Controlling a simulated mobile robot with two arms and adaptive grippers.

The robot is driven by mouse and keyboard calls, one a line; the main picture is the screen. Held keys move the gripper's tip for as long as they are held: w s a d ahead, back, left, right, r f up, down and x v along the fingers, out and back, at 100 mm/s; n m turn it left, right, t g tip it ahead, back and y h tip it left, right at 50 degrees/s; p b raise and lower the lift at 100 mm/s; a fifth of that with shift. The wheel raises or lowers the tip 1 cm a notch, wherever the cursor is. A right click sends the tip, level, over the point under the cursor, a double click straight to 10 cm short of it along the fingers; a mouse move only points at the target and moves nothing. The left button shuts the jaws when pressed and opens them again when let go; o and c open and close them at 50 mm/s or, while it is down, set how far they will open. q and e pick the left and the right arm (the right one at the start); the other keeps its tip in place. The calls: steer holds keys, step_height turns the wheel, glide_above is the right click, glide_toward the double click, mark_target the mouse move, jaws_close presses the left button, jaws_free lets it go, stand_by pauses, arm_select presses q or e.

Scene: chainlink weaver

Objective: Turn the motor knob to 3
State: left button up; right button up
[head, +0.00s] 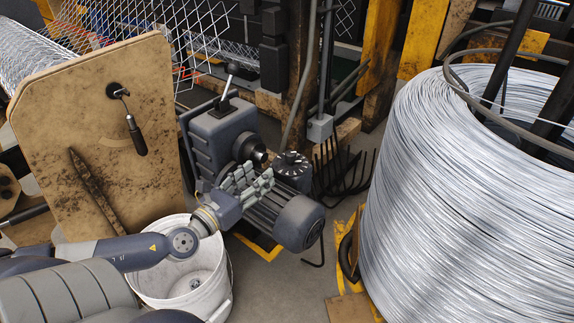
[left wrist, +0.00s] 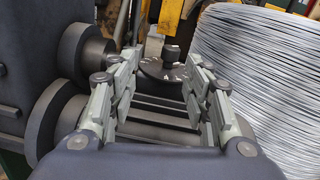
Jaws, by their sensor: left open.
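The motor knob (head: 291,162) is a round black dial with white marks on top of the dark motor (head: 298,221). In the left wrist view the dial (left wrist: 150,72) has a raised black grip (left wrist: 171,53) at its centre. The marks are too small to read surely, so I cannot tell its setting. My left gripper (head: 254,182) is open and empty, just left of the knob and above the ribbed motor body. In the left wrist view its two fingers stand either side of the dial, which lies beyond the tips. My right gripper is not in view.
A dark gearbox (head: 222,137) with a lever stands behind my left gripper. A white bucket (head: 150,292) is below my left forearm. A large wire coil (head: 465,190) fills the right side. A tan panel with a crank (head: 137,135) stands at left.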

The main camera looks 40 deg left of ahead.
mark_target(287, 156)
arm_select(q)
steer(key=shift+w+d+r+m+h, duration=0.15)
steer(key=shift+d+m+h, duration=0.2)
steer(key=shift+m, duration=0.25)
steer(key=shift+w+d+m+h, duration=0.15)
steer(key=shift+d+m+h, duration=0.1)
steer(key=shift+m+h, duration=0.3)
steer(key=shift+w, duration=0.6)
steer(key=shift+y, duration=0.3)
steer(key=w, duration=0.7)
steer(key=shift+w+d+b, duration=0.1)
steer(key=shift+d+b, duration=0.15)
steer(key=shift+b, duration=0.15)
steer(key=shift+w+d, duration=0.1)
steer(key=shift+w, duration=1)
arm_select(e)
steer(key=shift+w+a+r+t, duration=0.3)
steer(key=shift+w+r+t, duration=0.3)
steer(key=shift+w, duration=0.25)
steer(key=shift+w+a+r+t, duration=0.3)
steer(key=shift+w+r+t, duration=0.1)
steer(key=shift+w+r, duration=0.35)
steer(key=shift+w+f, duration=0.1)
arm_select(q)
steer(key=shift+c, duration=0.2)
steer(key=c, duration=1)
